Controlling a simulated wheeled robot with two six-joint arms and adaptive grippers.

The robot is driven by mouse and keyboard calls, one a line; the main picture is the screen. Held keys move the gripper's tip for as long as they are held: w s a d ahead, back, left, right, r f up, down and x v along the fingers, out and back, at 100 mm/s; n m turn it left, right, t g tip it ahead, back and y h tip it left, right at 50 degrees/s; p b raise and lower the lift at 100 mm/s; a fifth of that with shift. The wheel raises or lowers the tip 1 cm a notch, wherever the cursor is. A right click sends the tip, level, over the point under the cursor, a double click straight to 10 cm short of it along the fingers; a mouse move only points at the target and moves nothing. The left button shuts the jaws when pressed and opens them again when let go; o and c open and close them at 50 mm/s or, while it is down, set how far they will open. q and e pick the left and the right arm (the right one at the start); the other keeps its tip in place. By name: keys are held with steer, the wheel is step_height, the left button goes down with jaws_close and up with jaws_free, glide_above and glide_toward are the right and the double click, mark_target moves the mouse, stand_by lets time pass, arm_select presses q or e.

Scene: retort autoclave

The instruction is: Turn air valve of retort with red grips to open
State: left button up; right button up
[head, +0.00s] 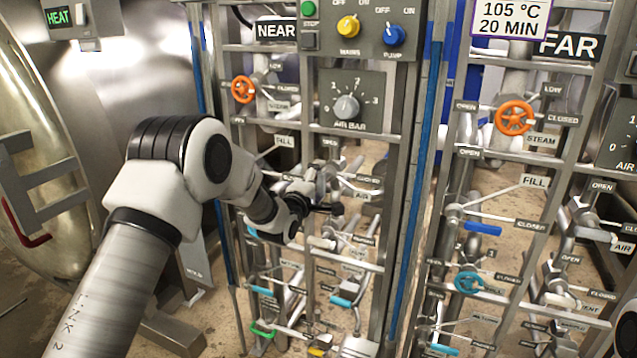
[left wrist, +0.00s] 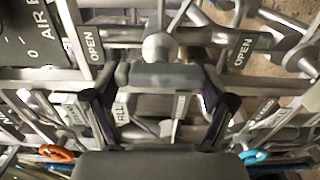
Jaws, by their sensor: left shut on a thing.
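The near panel's air valve sits by the AIR label (head: 362,195), with OPEN (head: 330,142) and CLOSED (head: 368,180) plates around it. My left gripper (head: 325,196) is at this valve and hides most of it in the head view. In the left wrist view, a grey lever grip (left wrist: 165,75) lies across between the two dark fingers, which are shut on it. I cannot tell exactly where the lever points. A dark red grip (head: 28,238) shows on the metal retort door at the left. My right gripper is not in view.
Pipes and frame bars crowd my gripper.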

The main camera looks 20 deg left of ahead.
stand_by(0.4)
arm_select(q)
steer(key=o, duration=1)
steer(key=s, duration=1.2)
steer(key=shift+a, duration=0.2)
